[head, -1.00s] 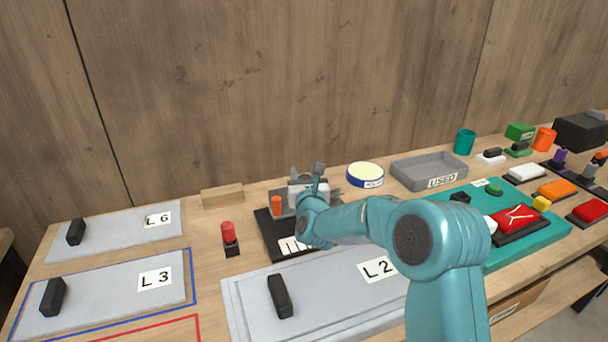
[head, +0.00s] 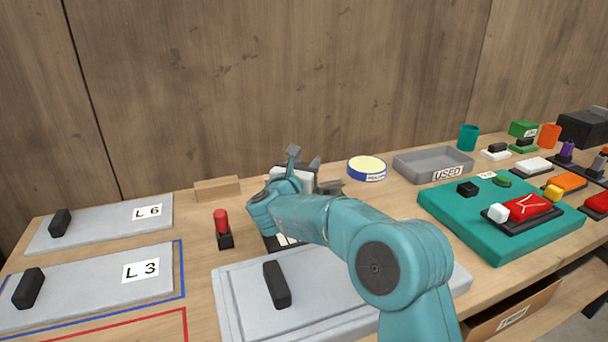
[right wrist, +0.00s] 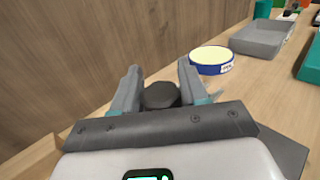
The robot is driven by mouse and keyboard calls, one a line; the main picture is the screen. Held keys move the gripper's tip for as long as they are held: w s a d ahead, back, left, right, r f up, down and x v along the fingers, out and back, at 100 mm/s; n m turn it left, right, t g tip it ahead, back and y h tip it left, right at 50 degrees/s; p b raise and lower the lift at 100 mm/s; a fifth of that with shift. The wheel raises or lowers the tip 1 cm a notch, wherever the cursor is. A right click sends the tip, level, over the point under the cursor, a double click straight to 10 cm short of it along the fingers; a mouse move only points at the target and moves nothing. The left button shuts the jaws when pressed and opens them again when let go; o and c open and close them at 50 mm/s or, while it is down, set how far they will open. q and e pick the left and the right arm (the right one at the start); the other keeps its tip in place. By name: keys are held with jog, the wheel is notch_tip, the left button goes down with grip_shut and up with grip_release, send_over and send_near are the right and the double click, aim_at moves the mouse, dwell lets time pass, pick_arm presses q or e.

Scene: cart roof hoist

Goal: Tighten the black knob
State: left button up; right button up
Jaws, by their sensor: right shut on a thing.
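The black knob (right wrist: 161,96) is a dark round piece seen between the two fingers of my right gripper (right wrist: 160,88) in the right wrist view. The fingers stand on either side of it and are shut on it. In the head view my right gripper (head: 300,165) is over the dark fixture (head: 271,243) at the middle of the bench. My wrist and forearm cover most of that fixture, and I cannot make out the knob there. My left gripper is not in view.
A round blue-rimmed tin (head: 367,169) and a grey USED tray (head: 432,166) lie right of the gripper. A red-topped peg (head: 222,228) stands left. Panel L2 (head: 238,296) is in front. A teal board (head: 480,228) with buttons is at right. A wooden block (head: 217,189) lies behind.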

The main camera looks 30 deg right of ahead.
jog(key=shift+m+g+h, duration=0.6)
jog(key=shift+m+g, duration=0.2)
jog(key=shift+g, duration=0.3)
jog(key=shift+s+d+r+m+g+h, duration=0.1)
jog(key=shift+m+g+h, duration=0.3)
jog(key=shift+m+g, duration=0.35)
jog(key=shift+s+d+m+g+h, duration=0.1)
jog(key=shift+m+g+h, duration=0.35)
jog(key=shift+g, duration=0.5)
jog(key=shift+r, duration=0.1)
jog(key=o, duration=1)
jog(key=b+v, duration=0.1)
jog(key=v, duration=1.5)
jog(key=shift+a+b, duration=0.2)
jog(key=shift+b, duration=0.1)
jog(key=shift+w, duration=0.1)
jog(key=shift+c, duration=0.2)
